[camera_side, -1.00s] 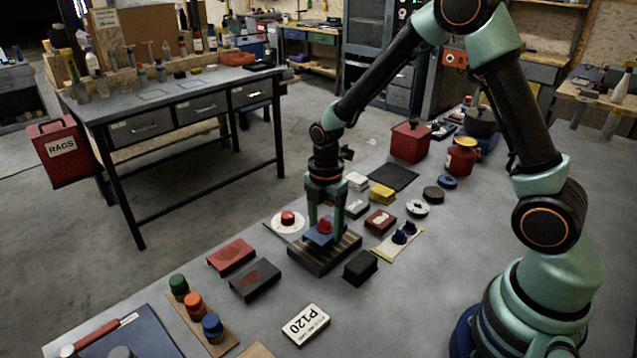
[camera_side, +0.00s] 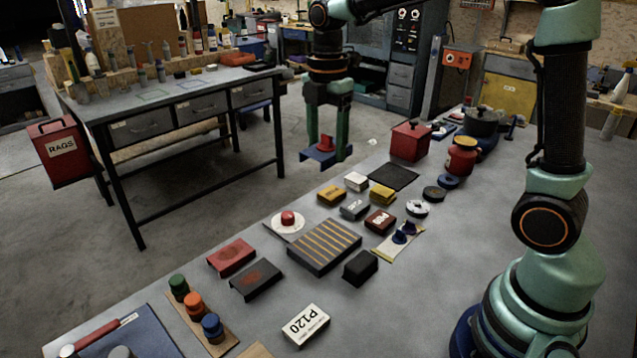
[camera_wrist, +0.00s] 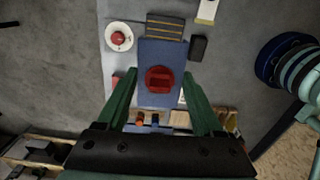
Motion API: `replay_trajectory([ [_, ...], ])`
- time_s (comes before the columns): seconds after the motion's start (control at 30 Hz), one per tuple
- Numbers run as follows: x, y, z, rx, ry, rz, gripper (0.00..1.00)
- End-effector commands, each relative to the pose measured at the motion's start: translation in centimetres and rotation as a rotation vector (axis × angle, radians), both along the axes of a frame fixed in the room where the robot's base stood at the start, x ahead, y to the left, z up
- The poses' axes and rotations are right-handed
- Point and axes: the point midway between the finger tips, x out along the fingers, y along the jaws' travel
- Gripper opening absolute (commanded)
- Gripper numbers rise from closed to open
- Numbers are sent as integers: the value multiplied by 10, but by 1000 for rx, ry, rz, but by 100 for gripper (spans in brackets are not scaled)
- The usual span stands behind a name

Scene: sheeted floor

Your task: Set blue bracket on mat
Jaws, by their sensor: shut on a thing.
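My gripper (camera_side: 327,148) is shut on the blue bracket (camera_side: 312,156), a flat blue plate with a red knob on top. It holds the bracket high, clear of the surfaces, left of the red canister in the side view. In the wrist view the bracket (camera_wrist: 156,54) lies between the fingers of my gripper (camera_wrist: 161,76), with the red knob at its middle. The mat (camera_side: 395,176) is a thin dark square lying flat and bare on the grey table, right of and below the bracket in the side view.
Yellow, white and red boxes (camera_side: 381,221) lie near the mat. A red canister (camera_side: 411,142) and a red jar (camera_side: 461,158) stand behind it. A striped dark block (camera_side: 323,247) with a bare top and a white dish (camera_side: 284,225) with a red knob are nearer the front.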

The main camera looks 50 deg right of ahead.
Motion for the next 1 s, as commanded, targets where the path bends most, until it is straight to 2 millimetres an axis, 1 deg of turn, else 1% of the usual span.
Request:
replay_trajectory([
  [0.17, 20, -28, 4, 0, 0, -162, 0],
  [0.27, 34, -53, 5, 0, -1, -298, 0],
  [0.37, 48, -82, 6, 0, -1, -455, 0],
  [0.47, 60, -118, 5, 0, 0, -634, 0],
  [0.5, 64, -134, 4, 0, 1, -709, 0],
  [0.57, 69, -158, 3, 0, 1, -825, 0],
  [0.6, 71, -175, 1, 0, 2, -902, 0],
  [0.67, 72, -200, -1, 0, 1, -1017, 0],
  [0.7, 72, -216, -3, 0, 2, -1093, 0],
  [0.8, 69, -253, -7, 0, 2, -1262, 0],
  [0.9, 65, -282, -12, 0, 1, -1400, 0],
  [1.0, 59, -304, -15, 0, 0, -1504, 0],
])
